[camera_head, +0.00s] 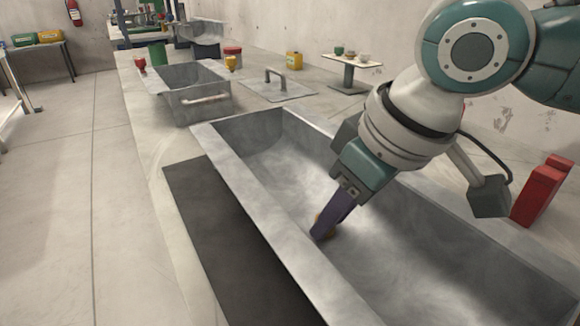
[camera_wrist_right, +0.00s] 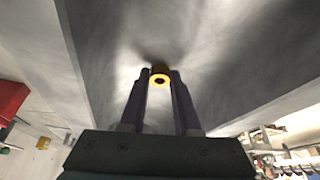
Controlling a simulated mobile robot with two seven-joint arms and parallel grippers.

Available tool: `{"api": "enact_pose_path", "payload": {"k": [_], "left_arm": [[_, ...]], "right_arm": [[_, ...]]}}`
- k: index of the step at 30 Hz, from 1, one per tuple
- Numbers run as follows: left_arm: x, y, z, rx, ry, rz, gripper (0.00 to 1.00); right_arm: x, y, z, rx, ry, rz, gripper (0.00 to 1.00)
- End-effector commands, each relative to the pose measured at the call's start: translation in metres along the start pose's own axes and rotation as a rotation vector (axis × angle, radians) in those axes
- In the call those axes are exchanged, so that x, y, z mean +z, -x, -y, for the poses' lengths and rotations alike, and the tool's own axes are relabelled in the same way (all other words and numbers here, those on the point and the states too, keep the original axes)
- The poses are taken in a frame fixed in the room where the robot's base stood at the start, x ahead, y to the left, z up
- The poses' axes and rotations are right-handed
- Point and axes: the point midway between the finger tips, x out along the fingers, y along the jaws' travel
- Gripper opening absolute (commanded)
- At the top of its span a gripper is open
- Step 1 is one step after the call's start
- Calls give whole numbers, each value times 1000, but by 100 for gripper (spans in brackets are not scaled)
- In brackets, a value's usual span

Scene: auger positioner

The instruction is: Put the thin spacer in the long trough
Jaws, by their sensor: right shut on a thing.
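The long trough (camera_head: 262,226) is a grey metal channel running from the middle of the head view to its lower right. My right gripper (camera_head: 321,232) reaches down inside it, near its left wall. In the right wrist view the purple fingers (camera_wrist_right: 160,84) are shut on a small orange-yellow ring with a dark hole, the spacer (camera_wrist_right: 160,75). In the head view only a bit of orange shows beside the fingertips. I cannot tell whether the spacer touches the trough floor. My left gripper is not in view.
A dark mat (camera_head: 215,235) lies left of the trough. A grey metal box with a handle (camera_head: 190,103) stands behind it, near a flat plate with a handle (camera_head: 277,90). A red object (camera_head: 541,192) stands right of the trough. The trough floor around the gripper looks clear.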

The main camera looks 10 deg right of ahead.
Motion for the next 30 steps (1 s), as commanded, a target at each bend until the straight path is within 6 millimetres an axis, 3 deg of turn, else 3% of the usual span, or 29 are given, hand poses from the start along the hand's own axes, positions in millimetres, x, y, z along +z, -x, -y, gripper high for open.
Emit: {"api": "enact_pose_path", "payload": {"k": [6, 7, 14, 23, 30], "left_arm": [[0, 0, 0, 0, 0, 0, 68], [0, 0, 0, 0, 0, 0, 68], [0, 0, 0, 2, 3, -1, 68], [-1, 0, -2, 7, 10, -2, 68], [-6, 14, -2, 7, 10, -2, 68]], "right_arm": [[1, -3, 0, 0, -1, -1, 0], [1, -2, 0, 0, 0, -1, 34], [1, -2, 0, 0, -1, -1, 60], [0, 0, 0, 1, 0, -1, 61], [-2, 43, -1, 1, 1, -3, 61]]}}
